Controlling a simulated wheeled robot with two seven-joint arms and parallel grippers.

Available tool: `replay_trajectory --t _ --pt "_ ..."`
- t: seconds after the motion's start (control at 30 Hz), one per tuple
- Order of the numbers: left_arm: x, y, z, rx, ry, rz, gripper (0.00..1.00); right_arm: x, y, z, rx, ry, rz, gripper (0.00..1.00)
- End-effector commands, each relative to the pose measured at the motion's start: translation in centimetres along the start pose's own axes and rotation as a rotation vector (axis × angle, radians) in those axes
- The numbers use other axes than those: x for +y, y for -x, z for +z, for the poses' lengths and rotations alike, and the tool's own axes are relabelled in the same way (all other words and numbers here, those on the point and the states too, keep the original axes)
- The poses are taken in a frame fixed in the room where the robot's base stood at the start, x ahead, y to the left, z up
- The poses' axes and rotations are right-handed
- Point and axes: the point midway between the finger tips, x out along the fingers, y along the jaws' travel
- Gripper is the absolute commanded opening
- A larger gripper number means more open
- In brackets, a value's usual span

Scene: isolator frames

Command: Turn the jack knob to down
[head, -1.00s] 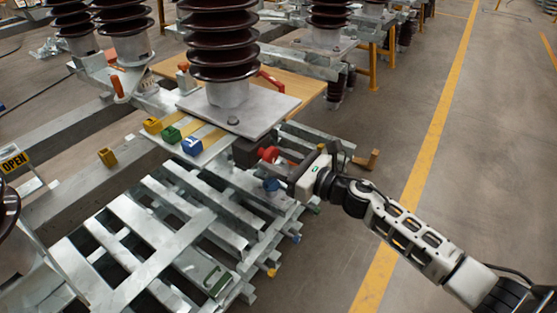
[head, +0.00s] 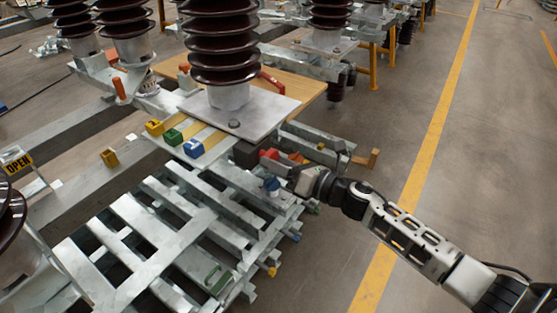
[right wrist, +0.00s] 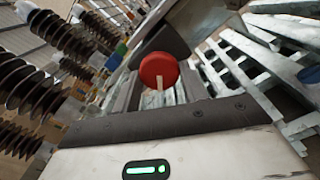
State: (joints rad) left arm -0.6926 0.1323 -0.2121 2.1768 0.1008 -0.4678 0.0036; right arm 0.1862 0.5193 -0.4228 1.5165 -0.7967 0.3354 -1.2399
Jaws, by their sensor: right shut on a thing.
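The jack knob is a round red knob (right wrist: 158,68) with a pale mark on its lower face, in the upper middle of the right wrist view. In the head view a red part (head: 268,154), which seems to be this knob, shows just beyond my right gripper, beside the base under the large insulator. My right gripper (head: 284,169) comes in from the right at the frame's edge and is shut on the knob. The fingertips' contact is hard to see in the head view. My left gripper is not in view.
A slatted grey metal frame (head: 135,265) lies left of my right gripper. A brown ribbed insulator (head: 222,45) stands above on a grey plate (head: 258,112). Yellow, green and blue blocks sit on the ledge. The floor (head: 480,190) at right is clear.

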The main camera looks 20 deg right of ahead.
Motion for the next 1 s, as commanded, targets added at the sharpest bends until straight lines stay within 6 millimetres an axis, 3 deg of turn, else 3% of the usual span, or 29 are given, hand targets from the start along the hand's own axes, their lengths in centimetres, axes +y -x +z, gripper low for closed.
replay_trajectory --t 0.37,1.0 --pt "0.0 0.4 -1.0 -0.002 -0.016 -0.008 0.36 0.1 0.0 0.2 0.000 -0.361 -0.001 0.20" --pt "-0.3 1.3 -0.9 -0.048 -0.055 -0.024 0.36 0.2 0.0 0.3 -0.001 -0.968 -0.002 0.20"
